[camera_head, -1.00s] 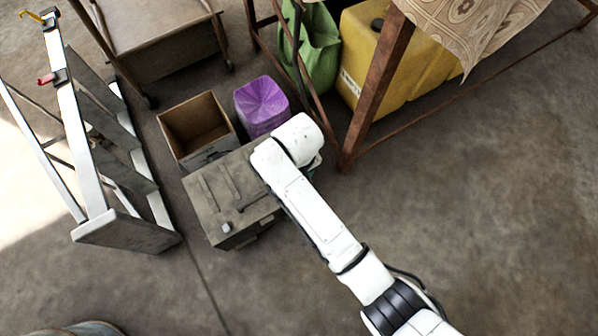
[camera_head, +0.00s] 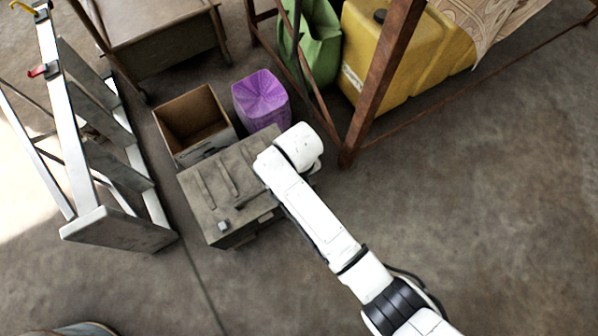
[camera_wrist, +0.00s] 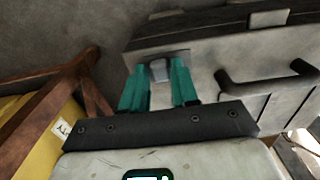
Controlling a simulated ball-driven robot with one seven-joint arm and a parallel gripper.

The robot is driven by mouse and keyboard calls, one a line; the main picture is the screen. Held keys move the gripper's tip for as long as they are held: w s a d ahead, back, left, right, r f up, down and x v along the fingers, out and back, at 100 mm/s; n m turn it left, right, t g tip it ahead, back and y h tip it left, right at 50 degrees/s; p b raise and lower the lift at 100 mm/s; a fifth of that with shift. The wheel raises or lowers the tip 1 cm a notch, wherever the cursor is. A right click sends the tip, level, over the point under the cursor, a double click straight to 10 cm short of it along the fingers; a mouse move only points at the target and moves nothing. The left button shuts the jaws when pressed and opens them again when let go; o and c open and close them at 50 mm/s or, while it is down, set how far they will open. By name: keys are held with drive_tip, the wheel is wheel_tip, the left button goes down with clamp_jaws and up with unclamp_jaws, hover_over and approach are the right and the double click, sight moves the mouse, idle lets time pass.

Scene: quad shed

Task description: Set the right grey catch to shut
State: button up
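A grey box (camera_head: 207,190) stands on the floor in the head view, with a dark handle (camera_head: 250,196) and a small pale left catch (camera_head: 223,226) on its near edge. My white arm covers the box's right end, so the right catch and my gripper are hidden there. In the wrist view the right grey catch (camera_wrist: 160,70) sits near the box's edge. My gripper (camera_wrist: 161,73) has teal fingers, open, one on each side of this catch. I cannot tell whether they touch it. The handle also shows in the wrist view (camera_wrist: 265,84).
An open cardboard box (camera_head: 193,122) and a purple container (camera_head: 261,99) stand behind the grey box. A stepladder (camera_head: 105,150) is on the left. A rusty table frame (camera_head: 375,85) with a yellow jerrycan (camera_head: 372,60) is close on the right. Floor at the right is clear.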

clamp_jaws()
idle(0.3)
drive_tip(key=shift+s+a+r+p, duration=0.2)
drive_tip(key=shift+s+a+p, duration=0.15)
drive_tip(key=shift+a+p, duration=0.3)
drive_tip(key=shift+s+a+p, duration=0.2)
drive_tip(key=shift+p, duration=0.15)
drive_tip(key=shift+a+f, duration=0.1)
drive_tip(key=shift+f, duration=0.1)
drive_tip(key=shift+o, duration=1.9)
unclamp_jaws()
